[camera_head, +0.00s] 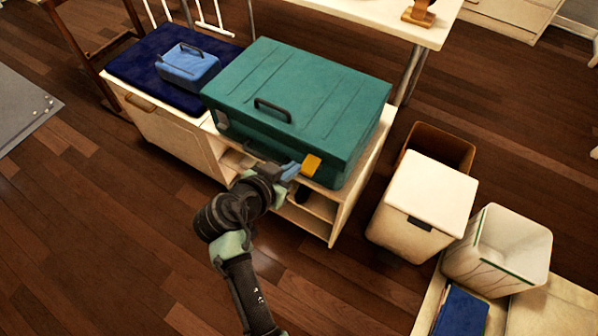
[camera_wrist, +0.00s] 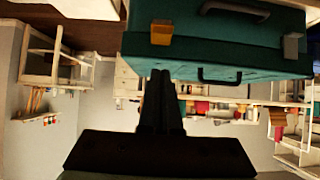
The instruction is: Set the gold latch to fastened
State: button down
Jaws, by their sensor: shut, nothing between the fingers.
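A teal case (camera_head: 300,95) with a closed lid and a dark handle stands on a pale bench. A gold latch (camera_head: 311,165) is on its front face near the right end and seems to stick out from it. In the wrist view the gold latch (camera_wrist: 161,32) shows at the upper left on the teal case (camera_wrist: 230,45). A silver latch (camera_head: 222,120) is near the left end of the front. My gripper (camera_head: 292,171) is just left of the gold latch. In the wrist view my gripper (camera_wrist: 160,73) is shut and empty, its tips apart from the latch in that picture.
A blue case (camera_head: 188,66) lies on a navy cushion (camera_head: 135,72) left of the teal case. The pale bench (camera_head: 338,225) has open shelves below my gripper. A white lidded bin (camera_head: 430,190) stands to the right. Wooden floor is clear in front.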

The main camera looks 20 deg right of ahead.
aim_at(309, 166)
notch_tip(309, 166, down, 6)
jog(key=w+d+b, duration=0.1)
jog(key=w+d, duration=0.1)
jog(key=shift+d+r+b, duration=0.15)
jog(key=shift+d+b, duration=0.15)
jog(key=shift+f+b, duration=0.25)
jog(key=shift+b, duration=0.3)
jog(key=shift+a+b, duration=0.1)
jog(key=shift+b, duration=0.45)
